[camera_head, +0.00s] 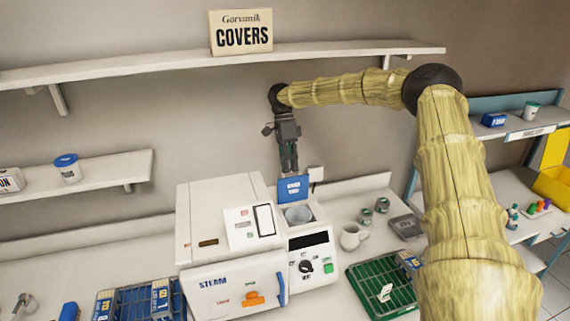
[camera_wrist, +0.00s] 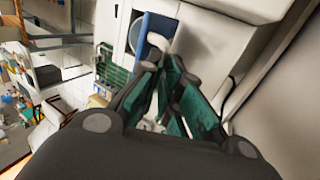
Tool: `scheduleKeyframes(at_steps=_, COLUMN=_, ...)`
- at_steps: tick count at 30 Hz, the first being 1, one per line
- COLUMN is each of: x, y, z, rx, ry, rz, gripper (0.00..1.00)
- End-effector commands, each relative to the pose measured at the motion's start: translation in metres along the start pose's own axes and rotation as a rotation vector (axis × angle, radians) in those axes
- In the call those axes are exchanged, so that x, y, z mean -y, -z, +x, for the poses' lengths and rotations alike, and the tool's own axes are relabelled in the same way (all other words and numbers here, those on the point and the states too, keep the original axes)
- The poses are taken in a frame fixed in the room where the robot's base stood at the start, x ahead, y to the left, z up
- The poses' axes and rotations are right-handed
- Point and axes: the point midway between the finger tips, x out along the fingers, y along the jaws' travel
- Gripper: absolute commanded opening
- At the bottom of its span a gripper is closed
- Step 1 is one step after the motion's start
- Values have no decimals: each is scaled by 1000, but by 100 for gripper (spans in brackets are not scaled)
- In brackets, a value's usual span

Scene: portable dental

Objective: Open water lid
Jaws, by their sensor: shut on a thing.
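The blue water lid (camera_head: 293,189) stands roughly upright at the back of the white steam machine's right-hand section, with its label facing the head camera. In front of it, the round water opening (camera_head: 298,214) is uncovered. My gripper (camera_head: 289,171) points down from above and is shut on the lid's top edge. In the wrist view, the closed green fingers (camera_wrist: 172,62) meet the blue lid (camera_wrist: 157,31) and hide part of it. The exact contact between the fingertips and lid is hard to make out.
The steam machine (camera_head: 228,232) fills the middle of the counter. A white mug (camera_head: 353,237) and a green rack (camera_head: 383,290) stand to its right, a blue rack (camera_head: 140,302) to its left. A long shelf (camera_head: 150,68) runs above my gripper; the wall is close behind.

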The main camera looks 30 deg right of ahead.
Motion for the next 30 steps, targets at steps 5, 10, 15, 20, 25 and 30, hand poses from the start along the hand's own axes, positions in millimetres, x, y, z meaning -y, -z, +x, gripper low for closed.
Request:
scheduleKeyframes(at_steps=5, x=3, y=0, z=24, rx=-6, ry=-25, rz=-2, gripper=0)
scheduleKeyframes(at_steps=10, x=3, y=0, z=25, rx=-6, ry=-25, rz=-2, gripper=26)
scheduleKeyframes(at_steps=15, x=3, y=0, z=24, rx=-8, ry=-24, rz=-1, gripper=32)
scheduleKeyframes(at_steps=20, x=3, y=1, z=23, rx=-9, ry=-23, rz=0, gripper=32)
scheduleKeyframes(at_steps=25, x=3, y=1, z=22, rx=-9, ry=-22, rz=0, gripper=32)
scheduleKeyframes(at_steps=30, x=3, y=0, z=21, rx=-10, ry=-22, rz=0, gripper=32)
